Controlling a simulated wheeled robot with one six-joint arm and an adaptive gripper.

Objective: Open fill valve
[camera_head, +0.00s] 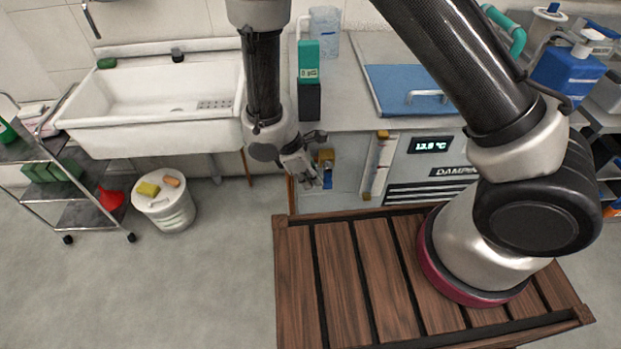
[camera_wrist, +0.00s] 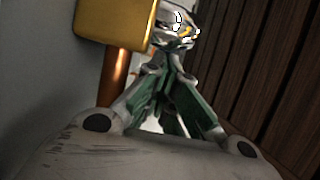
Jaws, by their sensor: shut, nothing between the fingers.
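The fill valve appears to be the small brass-yellow fitting (camera_head: 326,156) on the front of the grey cabinet, left of the temperature display. My gripper (camera_head: 315,180) is just left of and below it, pointing down and to the right. In the wrist view, a golden block (camera_wrist: 117,22) on a copper pipe (camera_wrist: 116,75) fills the upper left, close beside my gripper (camera_wrist: 170,62). The green-sided fingers are closed together and hold nothing. A shiny chrome and yellow part (camera_wrist: 178,28) shows just beyond the fingertips. I cannot tell whether they touch it.
A slatted wooden platform (camera_head: 342,280) lies in front of the cabinet. A white sink (camera_head: 165,125) and a white bucket (camera_head: 170,222) are to the left. A vertical white strip with yellow ends (camera_head: 380,165) stands right of the valve. The floor at left front is clear.

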